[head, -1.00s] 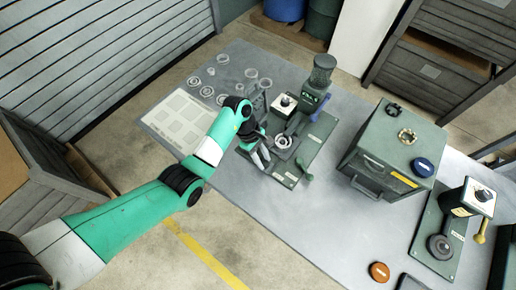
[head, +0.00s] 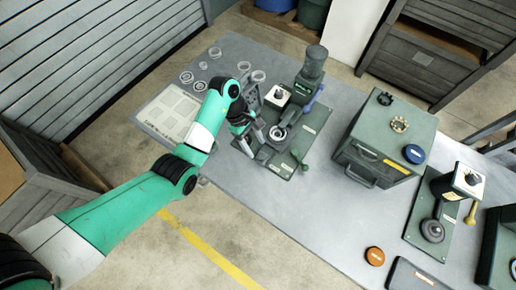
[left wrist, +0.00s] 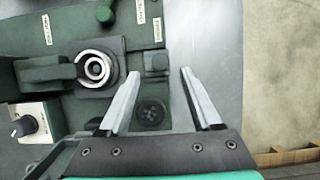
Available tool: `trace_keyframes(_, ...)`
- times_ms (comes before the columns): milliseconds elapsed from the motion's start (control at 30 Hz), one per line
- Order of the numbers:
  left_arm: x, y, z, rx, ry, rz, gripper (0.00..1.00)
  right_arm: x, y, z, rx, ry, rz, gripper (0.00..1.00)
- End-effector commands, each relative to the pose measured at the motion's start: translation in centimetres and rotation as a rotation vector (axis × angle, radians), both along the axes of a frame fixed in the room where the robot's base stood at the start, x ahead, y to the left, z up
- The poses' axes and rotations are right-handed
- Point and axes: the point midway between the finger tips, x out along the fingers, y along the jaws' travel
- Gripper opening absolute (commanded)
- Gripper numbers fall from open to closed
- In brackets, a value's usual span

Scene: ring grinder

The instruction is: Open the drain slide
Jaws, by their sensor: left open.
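The ring grinder's dark green base (head: 304,140) stands on the grey table, with a round metal ring seat (head: 278,133) on it. The seat also shows in the left wrist view (left wrist: 96,68). My left gripper (head: 256,143) is open and empty at the left side of the base. In the left wrist view, a small dark block (left wrist: 156,62) lies between the open fingertips (left wrist: 160,74), beside a round dark drain grate (left wrist: 150,114). The block looks like the drain slide. I cannot tell whether a finger touches it. My right gripper is out of view.
A lever with a green knob (left wrist: 105,13) stands near the base's edge. A green cabinet (head: 384,138) and a second device (head: 434,229) stand to the right. Loose clear rings (head: 200,85) lie at the back left. The table's front middle is clear.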

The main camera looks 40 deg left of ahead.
Motion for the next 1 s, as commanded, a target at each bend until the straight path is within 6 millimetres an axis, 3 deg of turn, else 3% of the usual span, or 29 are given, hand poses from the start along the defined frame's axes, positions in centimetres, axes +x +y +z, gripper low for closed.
trace_keyframes(100,-0.1,1.2,3.5,0.001,-0.004,0.002,0.65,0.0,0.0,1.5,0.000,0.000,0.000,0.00)
trace_keyframes(200,-0.3,2.0,5.7,0.000,-0.002,0.001,0.65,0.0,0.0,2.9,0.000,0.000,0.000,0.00)
trace_keyframes(300,-0.4,2.5,6.7,-0.001,-0.001,0.001,0.65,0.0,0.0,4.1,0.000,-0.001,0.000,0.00)
trace_keyframes(1000,-0.5,2.7,6.8,0.000,0.000,-0.001,0.65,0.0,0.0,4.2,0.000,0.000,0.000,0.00)
